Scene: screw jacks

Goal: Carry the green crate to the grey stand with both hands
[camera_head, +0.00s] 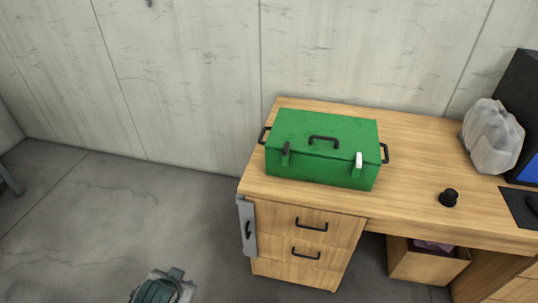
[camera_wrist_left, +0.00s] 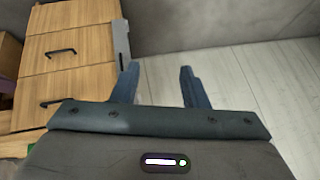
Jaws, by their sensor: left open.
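The green crate (camera_head: 322,170) sits upright and closed on the wooden desk. It has a black handle on its lid, one black side handle at each end, and one black and one white latch in front. My left gripper (camera_wrist_left: 160,82) is open and empty in the left wrist view, with the desk's drawer front to its left. A green strip (camera_wrist_left: 14,146) at that view's lower left may be part of the crate. My right gripper does not show. I cannot make out the grey stand; only a dark grey piece (camera_head: 9,181) shows at the left edge.
The desk (camera_head: 415,140) stands against a pale panelled wall. An open box (camera_head: 428,264) is below.

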